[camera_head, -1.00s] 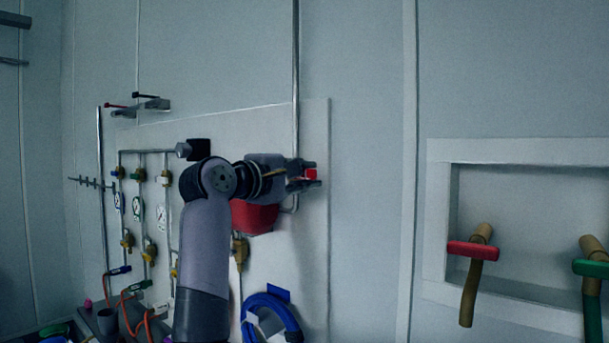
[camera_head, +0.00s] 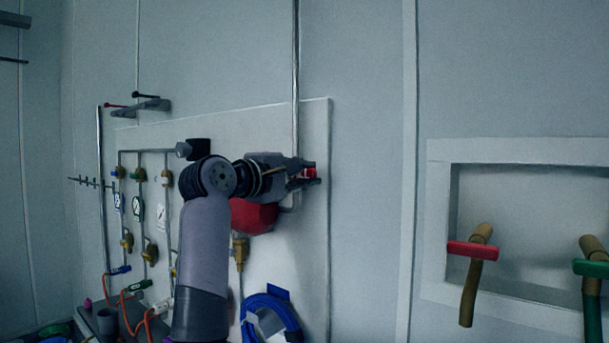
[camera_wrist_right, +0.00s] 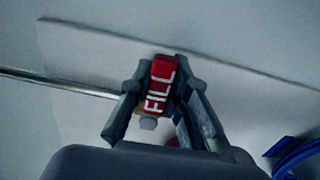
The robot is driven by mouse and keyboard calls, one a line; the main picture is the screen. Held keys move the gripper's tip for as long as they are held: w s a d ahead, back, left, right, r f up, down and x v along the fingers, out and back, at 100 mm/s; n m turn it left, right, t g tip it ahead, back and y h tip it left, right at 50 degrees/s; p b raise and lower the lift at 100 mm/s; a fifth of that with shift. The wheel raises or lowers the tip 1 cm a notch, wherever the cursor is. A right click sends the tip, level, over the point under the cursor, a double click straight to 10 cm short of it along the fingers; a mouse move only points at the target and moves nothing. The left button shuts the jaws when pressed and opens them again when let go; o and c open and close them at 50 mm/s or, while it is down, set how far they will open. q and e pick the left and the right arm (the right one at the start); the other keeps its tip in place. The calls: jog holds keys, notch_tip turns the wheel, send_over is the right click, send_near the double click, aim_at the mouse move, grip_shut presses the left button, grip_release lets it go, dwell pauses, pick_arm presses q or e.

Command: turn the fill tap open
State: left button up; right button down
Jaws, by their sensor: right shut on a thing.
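The fill tap has a red handle (camera_wrist_right: 160,84) with white "FILL" lettering, seen in the right wrist view. In the head view the red handle (camera_head: 310,172) is small at the right edge of the white panel, by a vertical metal pipe (camera_head: 296,75). My right gripper (camera_wrist_right: 158,88) is shut on the handle, with one finger on each side of it. In the head view my right gripper (camera_head: 308,173) and its arm cover most of the tap body. My left gripper is not in view.
A red rounded object (camera_head: 254,215) is just below my right wrist. A coiled blue hose (camera_head: 272,312) hangs lower on the panel (camera_head: 313,260). At right, a recess holds a red-handled tap (camera_head: 472,250) and a green-handled one (camera_head: 592,268).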

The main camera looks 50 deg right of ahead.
jog(key=r+n, duration=0.1)
jog(key=n, duration=0.2)
jog(key=shift+w+r+n, duration=0.2)
jog(key=shift+r+n, duration=0.2)
jog(key=shift+w+r+n, duration=0.2)
jog(key=shift+r+n, duration=0.1)
jog(key=shift+n, duration=0.45)
jog(key=shift+w+r+n, duration=0.15)
jog(key=shift+r+n, duration=0.15)
jog(key=shift+n, duration=0.45)
jog(key=c, duration=1.5)
grip_release()
jog(key=shift+r, duration=0.1)
jog(key=shift+a, duration=0.1)
jog(key=a, duration=0.8)
jog(key=s+a, duration=0.1)
jog(key=a, duration=0.3)
